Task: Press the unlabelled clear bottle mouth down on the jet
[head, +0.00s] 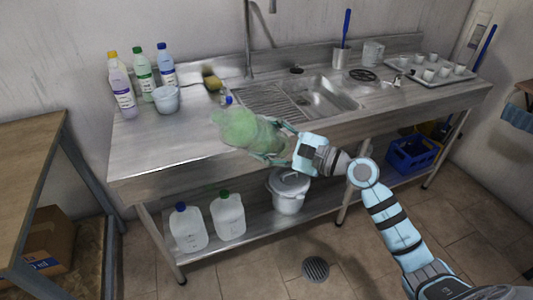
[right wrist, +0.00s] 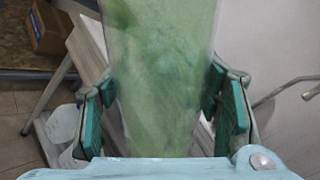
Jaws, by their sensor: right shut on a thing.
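My right gripper (head: 276,144) is shut on a greenish see-through bottle (head: 240,129) with no label visible. The bottle lies roughly sideways above the front edge of the steel counter, its rounded end to the left. In the right wrist view the bottle (right wrist: 165,70) fills the space between the green finger pads of the gripper (right wrist: 165,100). I cannot tell where its mouth is. A black round spoked fitting (head: 362,75), perhaps the jet, is on the counter right of the sink basin, well right of and behind the bottle. My left gripper is not in view.
The steel counter (head: 150,150) holds labelled bottles (head: 122,88) and a pale bucket (head: 166,99) at left. A tall tap (head: 249,40) stands behind the drainer. A tray (head: 440,78) with several cups is at right. Jugs (head: 187,228) and a lidded pot (head: 289,190) stand below.

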